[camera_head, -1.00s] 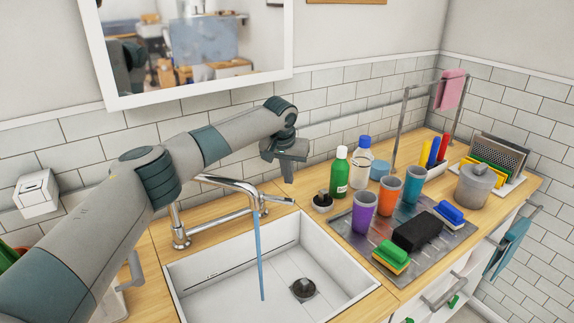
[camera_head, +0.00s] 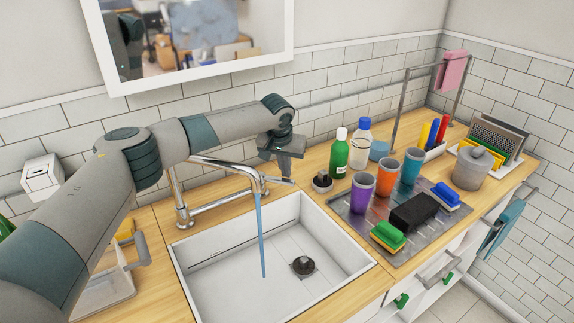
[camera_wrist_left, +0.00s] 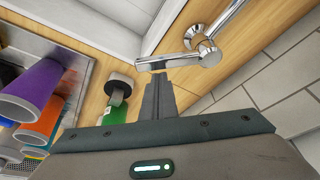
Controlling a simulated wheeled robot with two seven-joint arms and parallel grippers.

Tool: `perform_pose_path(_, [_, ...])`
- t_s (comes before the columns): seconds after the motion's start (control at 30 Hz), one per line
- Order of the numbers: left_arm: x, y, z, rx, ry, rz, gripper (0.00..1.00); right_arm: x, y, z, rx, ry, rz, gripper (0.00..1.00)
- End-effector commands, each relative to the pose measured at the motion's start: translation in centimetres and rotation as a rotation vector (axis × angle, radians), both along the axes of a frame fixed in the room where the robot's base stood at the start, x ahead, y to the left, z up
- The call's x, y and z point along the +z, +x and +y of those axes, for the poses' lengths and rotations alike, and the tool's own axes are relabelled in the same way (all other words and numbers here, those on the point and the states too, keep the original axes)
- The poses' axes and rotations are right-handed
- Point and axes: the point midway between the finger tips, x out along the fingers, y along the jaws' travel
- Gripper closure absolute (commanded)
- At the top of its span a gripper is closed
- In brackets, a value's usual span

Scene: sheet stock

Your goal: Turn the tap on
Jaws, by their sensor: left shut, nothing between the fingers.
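The chrome tap (camera_head: 222,170) stands at the back edge of the white sink, its spout reaching over the basin. A thin blue stream of water (camera_head: 262,240) falls from the spout into the sink. My left gripper (camera_head: 287,179) is shut and empty, pointing down just right of the spout's end, by the tap's lever end. In the left wrist view the closed fingertips (camera_wrist_left: 158,80) are right beside the chrome lever (camera_wrist_left: 165,62); I cannot tell whether they touch. The tap body (camera_wrist_left: 208,53) also shows there. My right gripper is out of view.
The sink (camera_head: 215,290) has a dark drain (camera_head: 303,265). Right of it, a metal tray (camera_head: 365,232) holds cups and sponges. A green bottle (camera_head: 339,155) and a dark-topped pot (camera_head: 322,182) stand near the gripper. A mirror (camera_head: 190,35) hangs above.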

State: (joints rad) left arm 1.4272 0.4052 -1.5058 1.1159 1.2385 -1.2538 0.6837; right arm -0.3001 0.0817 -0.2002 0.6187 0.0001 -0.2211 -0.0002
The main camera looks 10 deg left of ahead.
Motion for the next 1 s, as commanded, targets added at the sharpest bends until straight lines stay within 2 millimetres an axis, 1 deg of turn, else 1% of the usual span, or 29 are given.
perform_pose_path(0.37, [0.0,-0.1,0.0,-0.001,-0.001,0.0,1.0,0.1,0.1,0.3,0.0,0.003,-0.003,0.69])
perform_pose_path(0.47, [0.1,-0.4,0.0,-0.019,-0.001,0.002,1.0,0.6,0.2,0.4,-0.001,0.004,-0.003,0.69])
perform_pose_path(0.6, [0.1,-1.4,0.1,-0.076,-0.002,0.005,1.0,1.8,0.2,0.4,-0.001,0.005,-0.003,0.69])
perform_pose_path(0.7, [0.1,-1.8,0.1,-0.107,0.0,0.002,1.0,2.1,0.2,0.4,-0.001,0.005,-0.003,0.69])
perform_pose_path(1.0, [-0.1,-1.8,0.1,-0.114,0.001,0.001,1.0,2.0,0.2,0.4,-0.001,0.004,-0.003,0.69])
